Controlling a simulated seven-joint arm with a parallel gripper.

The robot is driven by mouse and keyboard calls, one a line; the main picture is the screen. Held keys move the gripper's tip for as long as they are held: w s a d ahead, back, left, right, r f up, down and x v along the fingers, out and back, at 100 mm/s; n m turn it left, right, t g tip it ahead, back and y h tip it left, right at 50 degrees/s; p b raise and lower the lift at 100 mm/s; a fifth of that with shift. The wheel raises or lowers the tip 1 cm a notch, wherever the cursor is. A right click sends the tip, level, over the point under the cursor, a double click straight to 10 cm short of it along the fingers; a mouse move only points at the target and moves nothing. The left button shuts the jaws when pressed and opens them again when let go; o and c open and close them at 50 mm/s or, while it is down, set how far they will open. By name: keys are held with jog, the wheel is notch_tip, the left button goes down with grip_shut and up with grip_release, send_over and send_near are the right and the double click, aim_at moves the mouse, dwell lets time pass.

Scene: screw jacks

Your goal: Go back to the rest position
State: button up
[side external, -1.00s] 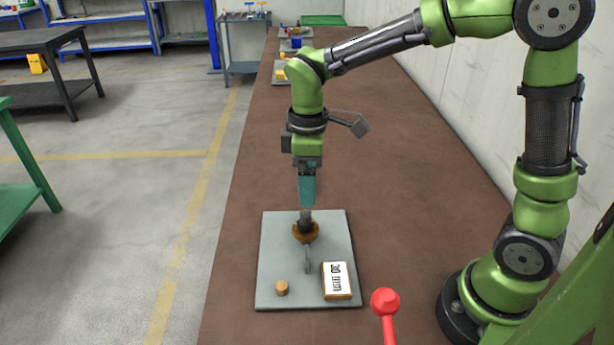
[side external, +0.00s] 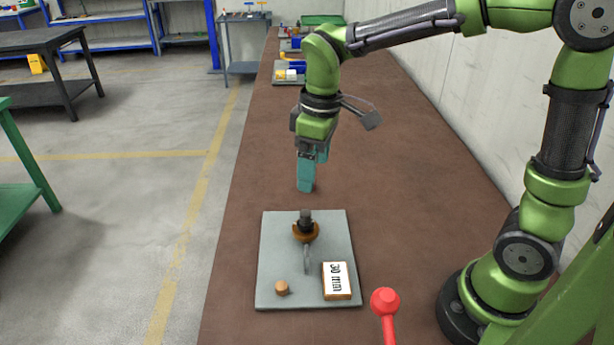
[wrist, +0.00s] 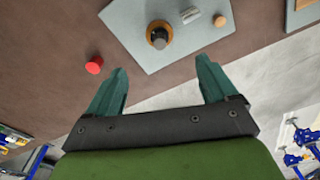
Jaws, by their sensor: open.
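My gripper (side external: 306,186) has teal fingers and hangs above the brown bench, over the far edge of the grey plate and clear of everything. In the wrist view my gripper (wrist: 163,88) shows its two fingers spread apart with nothing between them. The screw jack (side external: 306,228) stands upright on the plate, with an orange-brown base and a dark top. It also shows in the wrist view (wrist: 159,36), beyond the fingertips. A grey bar (side external: 307,260) extends from the jack toward the near side.
The grey plate (side external: 270,240) also carries a small wooden cylinder (side external: 282,288) and a block labelled "30 mm" (side external: 337,281). A red knob on a post (side external: 385,301) stands right of the plate. Other plates with parts (side external: 290,72) lie far along the bench (side external: 400,180). A wall runs along the right.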

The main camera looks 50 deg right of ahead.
jog(key=s+d+r+m+t, duration=0.2)
jog(key=s+m+t, duration=0.1)
jog(key=s+m, duration=0.1)
jog(key=s+d+r+m+t+y, duration=0.1)
jog(key=s+d+r+m+t, duration=0.1)
jog(key=s+m, duration=0.3)
jog(key=s+t, duration=0.1)
jog(key=s, duration=0.1)
jog(key=shift+s+d+r+t+y, duration=0.25)
jog(key=shift+s+r+t+y, duration=0.05)
jog(key=shift+r, duration=0.05)
